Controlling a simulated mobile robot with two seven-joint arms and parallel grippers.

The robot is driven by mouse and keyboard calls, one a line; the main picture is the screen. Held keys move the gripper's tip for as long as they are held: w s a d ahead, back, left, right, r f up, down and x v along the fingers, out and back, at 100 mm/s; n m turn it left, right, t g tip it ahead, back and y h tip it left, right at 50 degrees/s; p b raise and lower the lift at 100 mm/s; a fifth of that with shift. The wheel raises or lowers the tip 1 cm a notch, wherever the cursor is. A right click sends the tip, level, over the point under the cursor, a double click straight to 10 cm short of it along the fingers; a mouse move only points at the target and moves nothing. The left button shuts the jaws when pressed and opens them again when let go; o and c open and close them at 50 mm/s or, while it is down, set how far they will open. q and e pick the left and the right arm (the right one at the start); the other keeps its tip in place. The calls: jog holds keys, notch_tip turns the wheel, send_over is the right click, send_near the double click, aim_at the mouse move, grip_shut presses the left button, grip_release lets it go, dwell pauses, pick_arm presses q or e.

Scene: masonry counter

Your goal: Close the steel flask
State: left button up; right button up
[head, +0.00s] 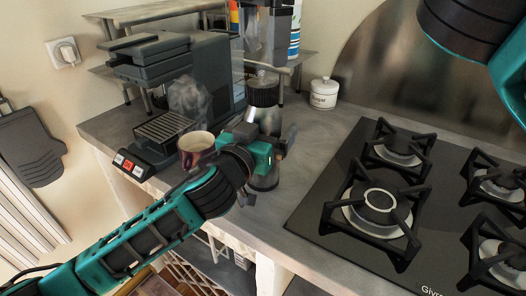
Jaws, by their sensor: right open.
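The steel flask (268,122) stands upright on the grey counter, just right of the coffee machine. A dark ribbed cap (263,91) shows at its top; I cannot tell whether it is fully seated. Whether the fingers touch the flask is unclear.
A coffee machine (165,60) and a reddish-brown cup (197,147) stand left of the flask. A white lidded jar (324,93) is at the back. A black gas hob (330,243) fills the right. A narrow strip of counter is clear between flask and hob.

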pick_arm(q)
jog(key=v, duration=1.2)
pick_arm(e)
jog(key=shift+f, duration=0.15)
pick_arm(q)
jog(key=shift+s+a, duration=0.1)
